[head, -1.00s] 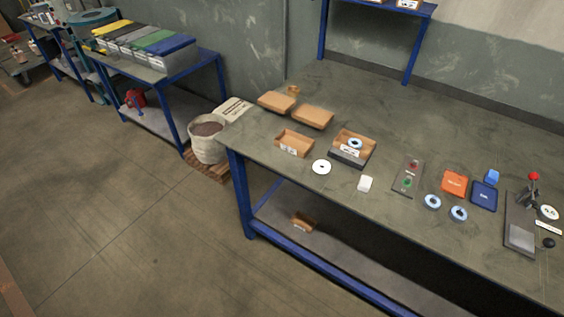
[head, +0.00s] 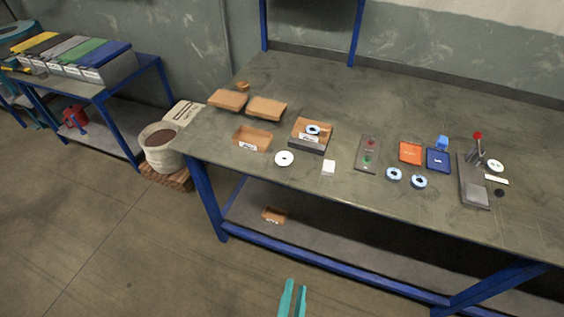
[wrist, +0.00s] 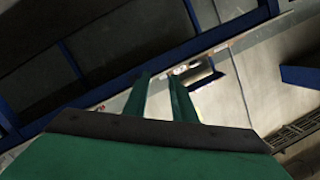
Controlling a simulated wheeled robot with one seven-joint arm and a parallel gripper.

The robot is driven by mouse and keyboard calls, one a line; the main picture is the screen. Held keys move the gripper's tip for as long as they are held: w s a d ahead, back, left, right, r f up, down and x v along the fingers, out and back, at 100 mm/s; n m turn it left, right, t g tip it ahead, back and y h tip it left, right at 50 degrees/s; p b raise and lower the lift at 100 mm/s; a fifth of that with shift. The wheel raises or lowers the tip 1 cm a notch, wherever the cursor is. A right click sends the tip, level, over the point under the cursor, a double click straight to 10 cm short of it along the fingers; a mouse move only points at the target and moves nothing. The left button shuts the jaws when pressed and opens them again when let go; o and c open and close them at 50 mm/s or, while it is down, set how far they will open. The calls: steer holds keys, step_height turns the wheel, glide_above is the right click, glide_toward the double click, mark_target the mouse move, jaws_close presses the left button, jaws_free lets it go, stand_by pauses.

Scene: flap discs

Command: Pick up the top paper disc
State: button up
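A white paper disc (head: 284,158) with a small dark centre hole lies flat near the table's front edge, left of the middle in the head view. Whether it is one disc or a stack I cannot tell. Another round white piece (head: 495,165) lies at the right, beside the lever press. My gripper (head: 296,286) shows at the bottom of the head view, in front of the table and well away from the discs. Its green fingers stand apart with nothing between them, also in the wrist view (wrist: 159,78).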

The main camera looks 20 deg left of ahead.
steer(key=w+a+r+m+y, duration=0.15)
steer(key=w+a+m, duration=0.4)
steer(key=w, duration=0.65)
steer(key=m+t, duration=0.2)
steer(key=m, duration=0.3)
glide_toward(281, 178)
step_height(281, 178, up, 4)
steer(key=shift+w+a+f, duration=0.1)
steer(key=shift+w+a, duration=0.2)
steer(key=shift+w, duration=1.3)
steer(key=shift+w+a, duration=0.35)
steer(key=shift+w, duration=1.3)
steer(key=shift+w+a+f, duration=0.1)
steer(key=shift+w+a, duration=0.2)
steer(key=shift+w, duration=1.3)
steer(key=shift+c, duration=0.7)
jaws_close()
